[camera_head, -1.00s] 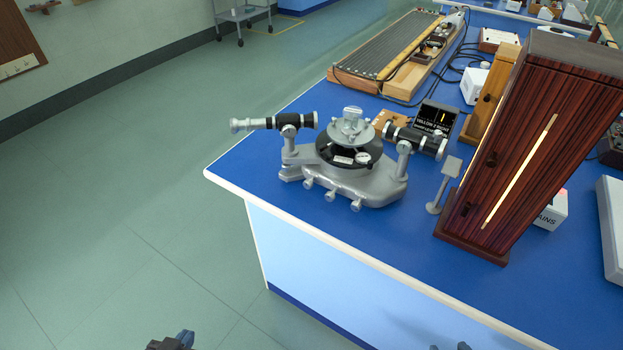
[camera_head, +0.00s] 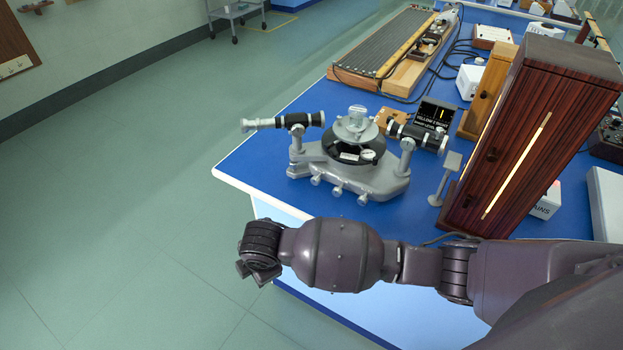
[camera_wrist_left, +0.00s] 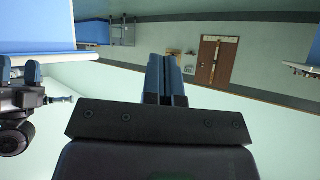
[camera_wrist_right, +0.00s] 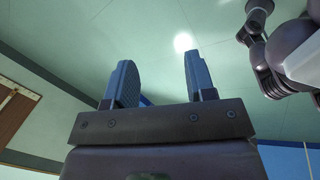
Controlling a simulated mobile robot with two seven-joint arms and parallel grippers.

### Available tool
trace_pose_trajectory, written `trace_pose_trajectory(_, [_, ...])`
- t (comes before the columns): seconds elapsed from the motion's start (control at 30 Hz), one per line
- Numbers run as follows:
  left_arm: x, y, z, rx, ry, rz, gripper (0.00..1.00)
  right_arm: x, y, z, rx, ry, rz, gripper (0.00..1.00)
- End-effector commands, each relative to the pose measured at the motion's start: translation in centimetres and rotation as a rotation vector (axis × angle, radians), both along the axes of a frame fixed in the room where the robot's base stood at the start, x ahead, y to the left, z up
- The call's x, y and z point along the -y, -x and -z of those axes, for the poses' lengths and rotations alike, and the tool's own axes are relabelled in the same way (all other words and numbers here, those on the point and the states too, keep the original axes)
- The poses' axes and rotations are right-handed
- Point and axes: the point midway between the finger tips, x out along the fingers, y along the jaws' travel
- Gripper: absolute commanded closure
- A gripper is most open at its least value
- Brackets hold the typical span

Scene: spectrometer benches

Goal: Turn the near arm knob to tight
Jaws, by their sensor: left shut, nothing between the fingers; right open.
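The grey spectrometer (camera_head: 375,185) stands on the blue bench top in the head view. One black tube (camera_head: 295,120) points left and another (camera_head: 415,134) points right. Several small silver knobs (camera_head: 338,190) stick out along the near side of its base; their marks are too small to read. My right arm crosses in front of the bench, below the spectrometer and apart from it. My left gripper (camera_wrist_left: 167,78) is shut and empty in the left wrist view. My right gripper (camera_wrist_right: 160,82) is open and empty in the right wrist view, with floor and wall beyond its fingers.
A tall dark wooden case (camera_head: 525,140) with a lit slit and a small grey stand (camera_head: 444,180) are right of the spectrometer. A small dark display (camera_head: 436,114) stands behind it. The floor left of the bench (camera_head: 110,220) is clear.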

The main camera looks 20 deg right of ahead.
Motion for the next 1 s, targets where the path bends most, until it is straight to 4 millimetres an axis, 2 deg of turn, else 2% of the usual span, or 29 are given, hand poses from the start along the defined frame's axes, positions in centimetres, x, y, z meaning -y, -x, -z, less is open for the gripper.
trace_pose_trajectory(0.03, [0.0,-0.1,-0.3,0.004,0.0,0.0,1.0,0.5,-1.2,-1.1,0.01,0.082,-0.058,0.5])
trace_pose_trajectory(0.17, [0.0,0.0,-0.6,0.006,0.0,0.0,1.0,2.5,-3.5,-3.2,0.003,0.308,-0.188,0.5])
trace_pose_trajectory(0.3, [-0.1,0.3,-0.7,0.003,-0.001,-0.003,1.0,5.3,-6.3,-6.5,-0.015,0.557,-0.29,0.5])
trace_pose_trajectory(0.5, [-0.3,0.9,-0.4,-0.009,-0.001,-0.007,1.0,8.9,-9.7,-11.5,-0.059,0.841,-0.355,0.5])
trace_pose_trajectory(0.6, [-0.3,1.2,-0.2,-0.016,-0.002,-0.008,1.0,10.1,-10.6,-13.2,-0.08,0.925,-0.365,0.5])
trace_pose_trajectory(0.77, [-0.3,1.1,-0.2,-0.016,-0.002,-0.008,1.0,11.0,-11.3,-14.3,-0.097,0.984,-0.368,0.5])
trace_pose_trajectory(1.0, [-0.2,0.9,0.1,-0.014,-0.001,-0.006,1.0,12.8,-12.0,-12.4,-0.103,0.987,-0.367,0.5])
